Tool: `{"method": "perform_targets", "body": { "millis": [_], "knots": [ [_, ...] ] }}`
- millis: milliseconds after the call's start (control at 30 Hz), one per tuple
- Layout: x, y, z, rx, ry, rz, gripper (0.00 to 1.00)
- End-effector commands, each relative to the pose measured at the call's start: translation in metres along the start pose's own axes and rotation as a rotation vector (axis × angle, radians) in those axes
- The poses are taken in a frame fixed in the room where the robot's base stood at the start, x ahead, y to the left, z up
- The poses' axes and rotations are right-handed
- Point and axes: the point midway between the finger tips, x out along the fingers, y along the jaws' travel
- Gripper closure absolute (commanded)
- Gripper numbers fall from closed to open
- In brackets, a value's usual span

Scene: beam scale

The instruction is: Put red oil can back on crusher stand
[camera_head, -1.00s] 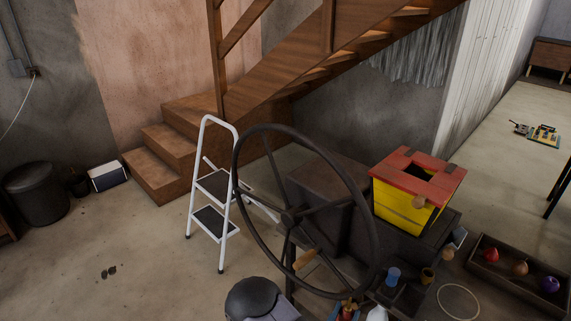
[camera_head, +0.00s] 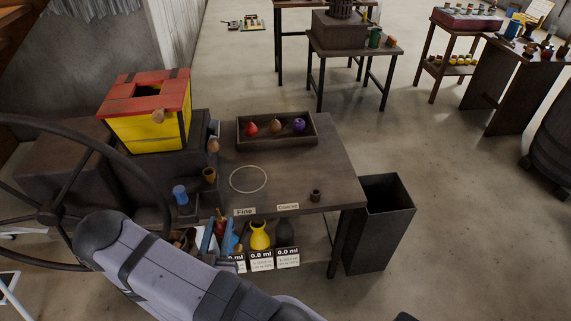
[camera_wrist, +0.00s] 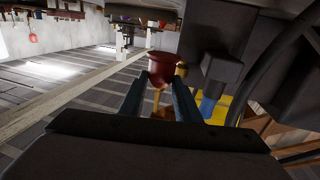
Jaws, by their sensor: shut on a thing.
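A red oil can (camera_head: 220,222) is held between the blue fingers of my gripper (camera_head: 222,240), in front of the crusher stand. In the wrist view the red can (camera_wrist: 163,64) shows between the fingertips (camera_wrist: 160,92), with a yellowish part below it. The fingers are shut on it. The dark crusher stand (camera_head: 150,180) carries a yellow box with a red top (camera_head: 152,135), at the left. A blue cup-like piece (camera_head: 180,195) sits on its low front part. My arm and the fingers hide part of the stand's front and the can's lower part.
A large handwheel (camera_head: 50,214) stands left of my gripper. A yellow jug (camera_head: 260,236) and a bin (camera_head: 385,230) are lower.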

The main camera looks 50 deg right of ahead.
Motion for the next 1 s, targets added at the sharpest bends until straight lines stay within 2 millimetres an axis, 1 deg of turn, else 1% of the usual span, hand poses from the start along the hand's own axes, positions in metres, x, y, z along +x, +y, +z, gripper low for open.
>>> {"method": "perform_targets", "body": {
  "millis": [33,167,200,367,400,600,700,833,933,1000],
  "knots": [
    [0.013,0.017,0.009,0.005,0.002,0.064,0.93],
    [0.040,0.055,0.015,0.005,0.002,0.207,0.93],
    [0.048,0.068,0.017,0.005,0.003,0.250,0.93],
    [0.079,0.114,0.022,0.007,0.004,0.406,0.93],
    [0.087,0.126,0.024,0.006,0.004,0.443,0.93],
    [0.126,0.185,0.026,0.006,0.006,0.597,0.93],
    [0.144,0.209,0.025,0.005,0.006,0.647,0.93],
    [0.169,0.235,0.021,0.004,0.005,0.686,0.93],
    [0.191,0.249,0.013,0.004,0.007,0.692,0.93],
    [0.208,0.251,0.006,0.004,0.008,0.676,0.93]
  ]
}}
